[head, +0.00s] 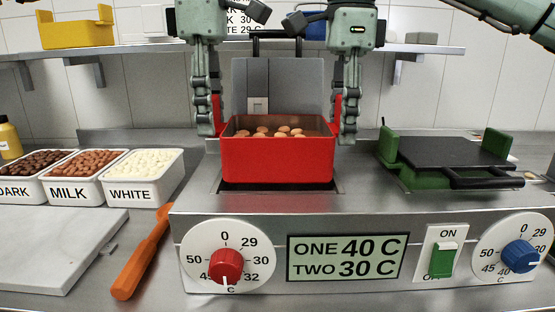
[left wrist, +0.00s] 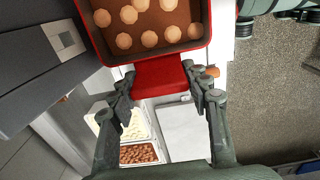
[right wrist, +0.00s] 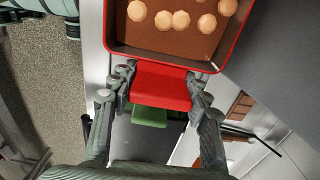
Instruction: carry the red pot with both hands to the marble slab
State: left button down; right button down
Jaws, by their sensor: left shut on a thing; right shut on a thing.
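The red pot (head: 278,160) sits at the left well of the steel warmer, upright, with brown liquid and several round pale pieces inside. I cannot tell whether its base is clear of the well. My left gripper (head: 217,118) is shut on the pot's left handle, a red tab (left wrist: 160,78) between its fingers in the left wrist view. My right gripper (head: 347,122) is shut on the right handle, a red tab (right wrist: 160,86) in the right wrist view. The marble slab (head: 55,245) lies at the front left, bare where it shows.
Tubs of dark (head: 32,172), milk (head: 85,175) and white (head: 146,175) pieces stand behind the slab. An orange spatula (head: 143,255) lies between slab and warmer. A green pot with a dark lid (head: 445,155) stands right. A shelf (head: 420,48) runs behind.

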aim_at(18, 237)
jog(key=k, duration=1)
jog(key=i+j+u, duration=0.65)
jog(key=j, duration=0.2)
jog(key=i+j+z, duration=0.15)
jog(key=i+j, duration=0.35)
